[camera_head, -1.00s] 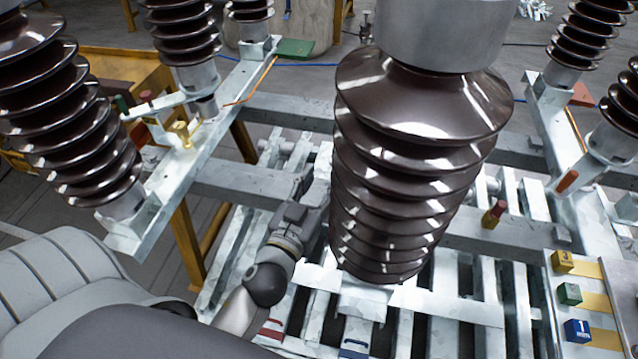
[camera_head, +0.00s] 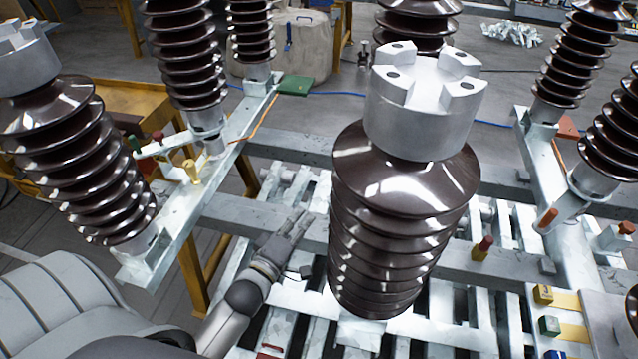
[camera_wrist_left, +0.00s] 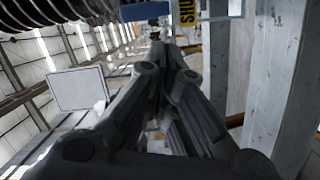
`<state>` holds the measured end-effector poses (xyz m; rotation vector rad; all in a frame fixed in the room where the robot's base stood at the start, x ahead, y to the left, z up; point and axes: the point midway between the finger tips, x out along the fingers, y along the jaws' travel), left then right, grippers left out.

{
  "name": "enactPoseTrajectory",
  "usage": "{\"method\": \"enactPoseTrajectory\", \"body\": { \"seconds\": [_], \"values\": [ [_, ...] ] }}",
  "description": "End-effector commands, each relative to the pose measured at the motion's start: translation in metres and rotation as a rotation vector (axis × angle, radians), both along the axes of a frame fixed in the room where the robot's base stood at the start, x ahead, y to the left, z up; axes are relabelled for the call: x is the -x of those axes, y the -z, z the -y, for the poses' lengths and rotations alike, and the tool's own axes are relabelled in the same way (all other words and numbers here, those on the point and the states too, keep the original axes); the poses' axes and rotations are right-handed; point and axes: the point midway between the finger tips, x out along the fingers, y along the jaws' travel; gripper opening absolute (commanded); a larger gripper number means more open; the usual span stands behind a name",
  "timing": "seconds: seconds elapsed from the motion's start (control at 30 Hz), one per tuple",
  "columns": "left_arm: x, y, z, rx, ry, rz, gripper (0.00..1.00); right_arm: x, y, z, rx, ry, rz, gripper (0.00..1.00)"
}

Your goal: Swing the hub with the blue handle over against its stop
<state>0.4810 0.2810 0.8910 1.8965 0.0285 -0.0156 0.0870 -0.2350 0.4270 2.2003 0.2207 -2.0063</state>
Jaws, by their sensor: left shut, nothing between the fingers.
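My left gripper (camera_head: 300,222) is shut and empty. It reaches in from the lower left over the slatted metal frame (camera_head: 285,185), left of the big central brown insulator (camera_head: 395,235). In the left wrist view its dark fingers (camera_wrist_left: 158,48) come together, pointing away from the camera. A blue bar (camera_wrist_left: 130,12) crosses the top of that view beyond the fingers; I cannot tell whether it is the blue handle. No hub with a blue handle can be made out in the head view. A red handle (camera_head: 270,354) shows at its bottom edge. My right gripper is not in view.
More ribbed insulators stand at left (camera_head: 75,170) and right (camera_head: 575,60). A grey crossbeam (camera_head: 250,215) runs behind my gripper. A yellow label (camera_wrist_left: 187,12) shows in the wrist view.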

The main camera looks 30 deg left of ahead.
Motion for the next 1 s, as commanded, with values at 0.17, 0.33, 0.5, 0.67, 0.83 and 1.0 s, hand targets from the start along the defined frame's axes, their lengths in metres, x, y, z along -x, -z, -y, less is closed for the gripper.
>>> {"method": "enactPoseTrajectory", "body": {
  "seconds": [0.17,0.33,0.5,0.67,0.83,1.0],
  "values": [
    [-0.001,-0.005,-0.028,0.267,-0.043,0.028,0.00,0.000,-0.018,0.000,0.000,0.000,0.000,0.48],
    [-0.004,-0.004,-0.035,0.331,-0.055,0.039,0.00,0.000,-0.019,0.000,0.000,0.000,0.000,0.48],
    [-0.024,-0.006,-0.036,0.327,-0.053,0.041,0.00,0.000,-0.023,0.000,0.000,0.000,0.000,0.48],
    [-0.050,-0.006,-0.037,0.326,-0.053,0.040,0.00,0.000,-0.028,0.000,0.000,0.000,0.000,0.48],
    [-0.079,-0.006,-0.039,0.326,-0.052,0.039,0.00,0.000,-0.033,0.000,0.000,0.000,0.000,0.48],
    [-0.102,-0.005,-0.037,0.329,-0.053,0.037,0.00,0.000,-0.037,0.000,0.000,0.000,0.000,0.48]
  ]
}}
